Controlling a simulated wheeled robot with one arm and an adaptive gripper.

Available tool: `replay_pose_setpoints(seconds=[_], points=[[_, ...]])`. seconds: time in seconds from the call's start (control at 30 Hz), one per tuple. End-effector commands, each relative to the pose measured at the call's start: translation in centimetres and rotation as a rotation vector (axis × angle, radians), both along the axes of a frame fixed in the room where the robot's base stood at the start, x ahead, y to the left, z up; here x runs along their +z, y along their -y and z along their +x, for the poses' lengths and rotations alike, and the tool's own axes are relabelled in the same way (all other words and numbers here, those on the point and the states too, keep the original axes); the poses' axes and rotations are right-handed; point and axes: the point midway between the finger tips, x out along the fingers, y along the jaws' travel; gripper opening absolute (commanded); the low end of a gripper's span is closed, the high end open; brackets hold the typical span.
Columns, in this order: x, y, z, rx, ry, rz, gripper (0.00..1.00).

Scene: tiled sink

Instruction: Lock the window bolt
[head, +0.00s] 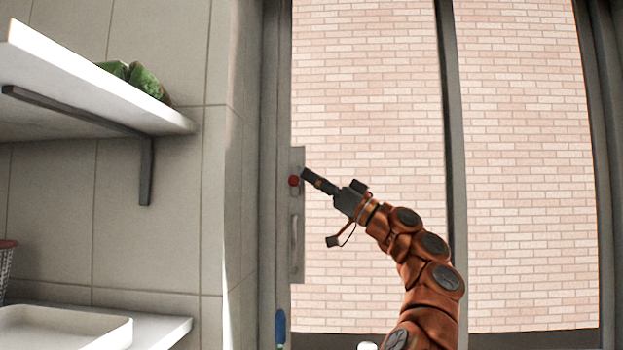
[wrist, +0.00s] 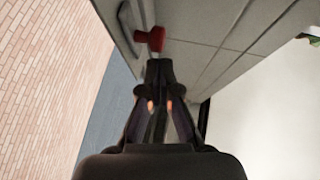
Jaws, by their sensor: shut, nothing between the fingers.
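The window bolt is a red knob (head: 294,181) on a pale metal plate (head: 297,255) fixed to the left window frame. A curved handle (head: 295,238) sits lower on the same plate. My gripper (head: 306,174) is shut and empty, its tips just right of the red knob in the head view. In the wrist view the red knob (wrist: 150,39) lies just beyond the closed fingertips (wrist: 158,64). I cannot tell whether the tips touch it.
A white shelf (head: 90,90) with a green item (head: 145,82) on it juts out at the upper left, on a dark bracket (head: 146,170). A white tray (head: 65,328) sits at the lower left. A blue-handled object (head: 280,327) stands below the window plate.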

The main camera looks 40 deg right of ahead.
Motion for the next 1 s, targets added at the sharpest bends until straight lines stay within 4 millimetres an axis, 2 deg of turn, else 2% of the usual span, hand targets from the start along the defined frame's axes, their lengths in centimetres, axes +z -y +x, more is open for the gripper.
replay_pose_setpoints(seconds=[0.03, 0.33, 0.4, 0.8, 1.0], points=[[0.7, 0.2, -0.2, -0.001, 0.001, 0.001, 0.00], [2.7, 1.2, -1.3, 0.001, 0.003, 0.001, 0.00], [1.5, 1.7, -2.0, -0.001, 0.004, 0.002, 0.00], [-2.1, 5.3, -6.9, -0.003, 0.005, 0.005, 0.00], [-3.0, 6.1, -8.2, 0.000, 0.002, 0.000, 0.00]])
